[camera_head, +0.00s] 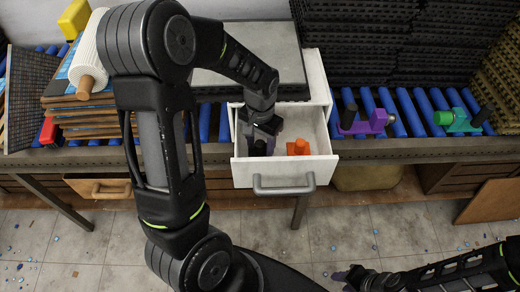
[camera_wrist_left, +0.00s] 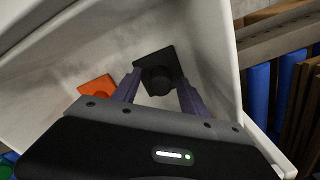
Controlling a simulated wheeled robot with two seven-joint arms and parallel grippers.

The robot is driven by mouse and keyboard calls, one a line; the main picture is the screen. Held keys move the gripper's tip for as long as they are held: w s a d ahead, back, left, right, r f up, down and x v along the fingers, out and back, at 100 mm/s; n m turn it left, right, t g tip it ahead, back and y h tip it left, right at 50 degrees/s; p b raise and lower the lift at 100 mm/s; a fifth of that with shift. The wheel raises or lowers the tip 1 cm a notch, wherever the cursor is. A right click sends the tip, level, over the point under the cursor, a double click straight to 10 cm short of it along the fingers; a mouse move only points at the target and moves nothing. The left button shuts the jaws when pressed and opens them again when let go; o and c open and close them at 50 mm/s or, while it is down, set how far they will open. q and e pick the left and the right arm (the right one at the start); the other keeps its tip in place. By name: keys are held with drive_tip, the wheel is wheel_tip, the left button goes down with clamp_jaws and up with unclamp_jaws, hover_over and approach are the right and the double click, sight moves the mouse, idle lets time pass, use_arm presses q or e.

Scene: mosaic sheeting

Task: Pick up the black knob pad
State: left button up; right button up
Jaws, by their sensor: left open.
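The black knob pad (camera_wrist_left: 155,72) lies in the open white drawer, a dark square plate with a round knob on top. In the head view it shows only as a dark patch (camera_head: 259,148) beside my gripper. My left gripper (camera_wrist_left: 158,90) is open, with its two purple fingers pointing down into the drawer at either side of the knob. I cannot tell whether they touch it. My right gripper (camera_head: 350,277) is low at the bottom of the head view, away from the drawer, and its jaws are too small and dark to read.
The white drawer (camera_head: 325,166) also holds an orange knob pad (camera_head: 298,147), near my left gripper; its walls stand close around the hand. A purple piece (camera_head: 367,122) and a teal and green piece (camera_head: 459,121) rest on the blue rollers to the right.

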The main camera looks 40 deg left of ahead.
sight(260, 142)
use_arm(q)
clamp_jaws()
idle(0.3)
drive_tip(key=shift+r, duration=0.1)
wheel_tip(260, 142, up, 10)
drive_tip(key=shift+f+b, duration=0.1)
drive_tip(key=shift+b, duration=0.35)
idle(0.7)
